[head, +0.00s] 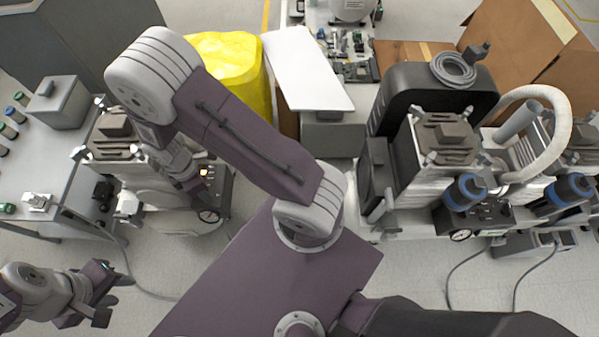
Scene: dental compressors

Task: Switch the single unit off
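The single unit (112,148) stands at the left, a pale compressor with a dark top. Its dark control panel (218,186) faces right, with a small orange-lit switch (204,172) and a round gauge (209,216) lower down. My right gripper (203,196) is at this panel, pointing down just left of and below the lit switch. Its fingers are dark against the panel, so I cannot tell their opening or any contact. My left gripper (114,299) is at the lower left over the floor, apart from the unit, with its fingers spread and empty.
A grey table (50,185) with small bottles stands at far left. A yellow-covered object (232,65) and a white panel (305,68) are behind. A larger compressor unit (440,150) with blue-capped cylinders (465,192) stands right. Cardboard boxes (515,40) are at back right. Floor at lower left is mostly clear.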

